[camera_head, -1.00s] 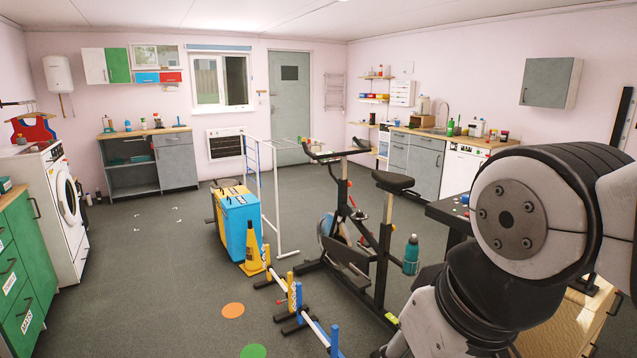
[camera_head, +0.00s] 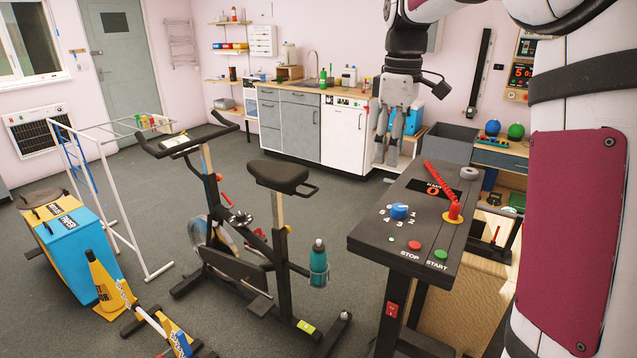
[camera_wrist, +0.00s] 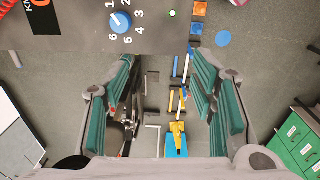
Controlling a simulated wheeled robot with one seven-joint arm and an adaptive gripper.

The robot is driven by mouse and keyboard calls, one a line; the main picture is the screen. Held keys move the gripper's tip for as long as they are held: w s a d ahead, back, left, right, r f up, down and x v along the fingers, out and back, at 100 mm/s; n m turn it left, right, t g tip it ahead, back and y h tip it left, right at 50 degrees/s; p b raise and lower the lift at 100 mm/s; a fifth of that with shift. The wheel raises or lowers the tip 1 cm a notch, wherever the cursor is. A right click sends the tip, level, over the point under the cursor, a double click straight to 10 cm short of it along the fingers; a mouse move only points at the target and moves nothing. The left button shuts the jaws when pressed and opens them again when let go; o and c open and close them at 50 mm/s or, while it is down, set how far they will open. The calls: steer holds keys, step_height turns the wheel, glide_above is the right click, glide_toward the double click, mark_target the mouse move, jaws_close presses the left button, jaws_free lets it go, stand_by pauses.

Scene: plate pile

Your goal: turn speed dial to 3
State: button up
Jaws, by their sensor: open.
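The blue speed dial (camera_head: 399,211) sits on the sloping black top of the treadmill console (camera_head: 372,238), ringed by white numbers. In the wrist view the dial (camera_wrist: 121,21) is near the top edge, with numbers including 3 around it; I cannot tell surely which number its pointer faces. My gripper (camera_head: 387,160) hangs with its fingers down, behind and above the console in the head view, apart from the dial. In the wrist view my gripper (camera_wrist: 160,72) is open, its teal-padded fingers spread with nothing between them.
The console also bears a red STOP button (camera_head: 413,244), a green START button (camera_head: 440,255) and a red coiled cord on a yellow base (camera_head: 454,211). An exercise bike (camera_head: 245,230) stands left. A grey bin (camera_head: 452,141) is behind. Open floor lies between bike and cabinets.

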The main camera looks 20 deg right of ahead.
mark_target(398, 206)
steer(key=w+d+f+n, duration=0.3)
steer(key=w+d+f, duration=0.15)
steer(key=d, duration=0.25)
steer(key=shift+g+y, duration=0.3)
steer(key=shift+g, duration=0.1)
step_height(398, 206, down, 13)
steer(key=p, duration=0.3)
steer(key=shift+w, duration=0.15)
steer(key=c, duration=1.1)
